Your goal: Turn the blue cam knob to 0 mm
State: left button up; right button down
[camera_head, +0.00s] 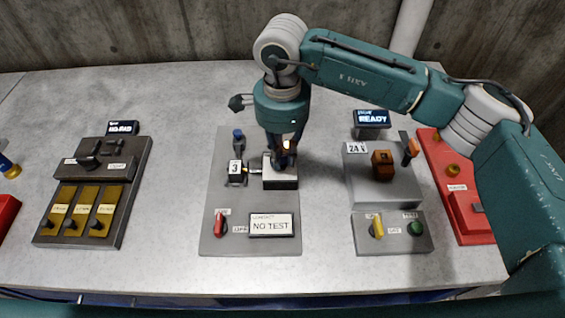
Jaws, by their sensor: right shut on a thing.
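My right gripper (282,158) points down over the grey middle panel (222,200), at a black-and-white block (281,181). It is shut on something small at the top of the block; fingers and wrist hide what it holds. I cannot tell whether that is the blue cam knob. A small blue-topped part (238,134) stands to the left of the gripper, apart from it. Below that part, a small display (235,167) reads 3. A screen (272,225) low on the panel reads NO TEST. My left gripper is not in view.
A red knob (219,224) sits left of the screen. On the right are a grey unit (384,186) with a READY display (371,118) and a red panel (464,205). A dark panel (85,185) with several yellow plates lies left. Bare table separates the panels.

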jog(key=shift+f+m+b, duration=0.15)
jog(key=shift+m+b, duration=0.95)
jog(key=shift+m, duration=0.1)
jog(key=shift+a+m+b, duration=0.1)
jog(key=shift+m+b, duration=0.65)
jog(key=shift+m, duration=0.15)
jog(key=shift+r, duration=0.2)
jog(key=c, duration=1.6)
grip_release()
jog(key=shift+s, duration=0.1)
jog(key=shift+c, duration=0.2)
notch_tip(320, 180, up, 12)
